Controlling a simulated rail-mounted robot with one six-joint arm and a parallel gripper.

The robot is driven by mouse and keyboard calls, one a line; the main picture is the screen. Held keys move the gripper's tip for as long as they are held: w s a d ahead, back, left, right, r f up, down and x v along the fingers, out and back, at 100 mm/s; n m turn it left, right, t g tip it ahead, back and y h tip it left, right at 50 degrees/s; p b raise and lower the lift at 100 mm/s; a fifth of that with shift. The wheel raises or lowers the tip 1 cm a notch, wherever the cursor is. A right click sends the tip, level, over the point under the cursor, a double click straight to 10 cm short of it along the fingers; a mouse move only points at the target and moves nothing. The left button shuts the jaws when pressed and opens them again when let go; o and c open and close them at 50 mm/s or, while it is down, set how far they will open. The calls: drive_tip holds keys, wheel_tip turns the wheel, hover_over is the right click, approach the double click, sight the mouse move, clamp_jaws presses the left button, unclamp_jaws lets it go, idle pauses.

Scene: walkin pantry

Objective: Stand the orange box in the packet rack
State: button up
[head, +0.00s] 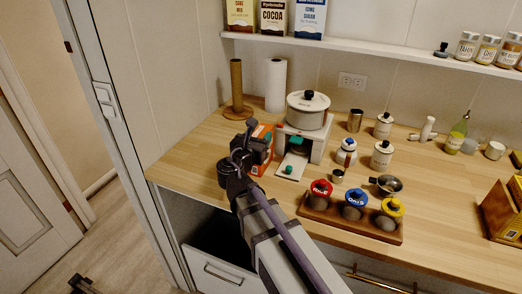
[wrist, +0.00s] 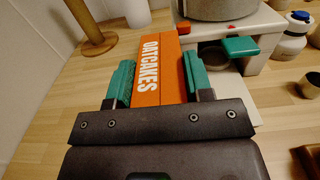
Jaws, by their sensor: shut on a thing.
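The orange box (head: 264,132) is near the left of the counter, beside a white stand. Its narrow face, lettered OATCAKES, faces the camera in the wrist view (wrist: 157,70). My gripper (head: 250,148) is shut on the box; in the wrist view its green-padded fingers (wrist: 160,82) lie on either side of it. My gripper partly hides the box in the head view, and I cannot tell whether its base touches the counter. A wooden holder (head: 498,213) at the right edge, partly cut off, may be the packet rack.
The white stand (head: 316,147) with a lidded pot (head: 308,108) is close to the box's right. A wooden tray (head: 318,212) of lidded jars, a small pan (head: 387,184) and white canisters lie between box and holder. A paper roll (head: 276,85) stands behind.

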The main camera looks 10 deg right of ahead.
clamp_jaws()
drive_tip(key=shift+r, duration=0.1)
